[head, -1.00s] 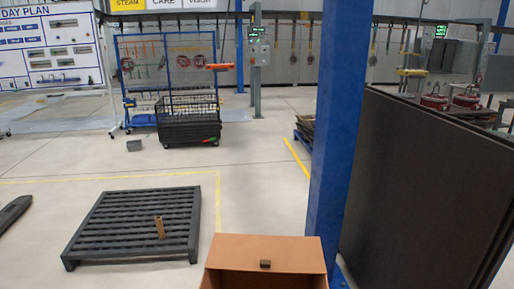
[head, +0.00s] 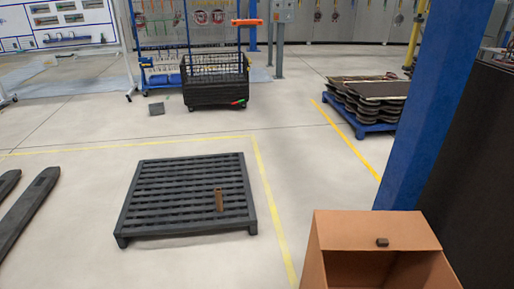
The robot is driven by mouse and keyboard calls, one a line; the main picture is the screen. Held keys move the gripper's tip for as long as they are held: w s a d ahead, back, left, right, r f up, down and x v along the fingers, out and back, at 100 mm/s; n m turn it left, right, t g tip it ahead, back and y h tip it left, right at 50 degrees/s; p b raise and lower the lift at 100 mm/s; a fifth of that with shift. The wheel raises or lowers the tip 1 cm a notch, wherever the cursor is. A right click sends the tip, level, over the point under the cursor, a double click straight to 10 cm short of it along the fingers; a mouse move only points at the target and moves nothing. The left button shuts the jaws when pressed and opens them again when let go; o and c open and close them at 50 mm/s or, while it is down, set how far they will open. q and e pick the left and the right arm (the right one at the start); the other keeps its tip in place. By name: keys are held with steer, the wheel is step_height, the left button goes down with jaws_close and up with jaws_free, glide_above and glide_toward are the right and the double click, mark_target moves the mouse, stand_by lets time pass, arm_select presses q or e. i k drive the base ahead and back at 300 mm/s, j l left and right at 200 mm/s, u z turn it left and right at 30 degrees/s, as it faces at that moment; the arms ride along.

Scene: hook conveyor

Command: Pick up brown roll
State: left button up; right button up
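The brown roll (head: 219,200) stands upright on the dark slatted pallet (head: 150,194), toward the pallet's right front part. It is small and narrow. Neither of my grippers shows in the head view, and nothing is seen touching the roll.
Dark fork-like bars (head: 28,212) lie at the left. A black wire cart (head: 215,85) stands farther back. Floor around the pallet is clear.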

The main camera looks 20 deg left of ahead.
mark_target(217, 191)
steer(key=i+j+z, duration=0.1)
steer(key=j, duration=0.3)
steer(key=i+j, duration=0.2)
steer(key=j, duration=0.25)
steer(key=i+j+z, duration=0.15)
steer(key=j, duration=0.3)
steer(key=i+j+z, duration=0.1)
steer(key=j, duration=0.3)
steer(key=i+j, duration=0.2)
steer(key=j, duration=0.15)
steer(key=i+j+z, duration=0.1)
steer(key=i+j, duration=0.3)
steer(key=j, duration=0.25)
steer(key=i+j, duration=0.2)
steer(key=j, duration=0.15)
steer(key=i+j+z, duration=0.1)
steer(key=j, duration=0.25)
steer(key=i+j, duration=0.3)
steer(key=i+j+z, duration=0.1)
steer(key=j, duration=0.3)
steer(key=i, duration=0.1)
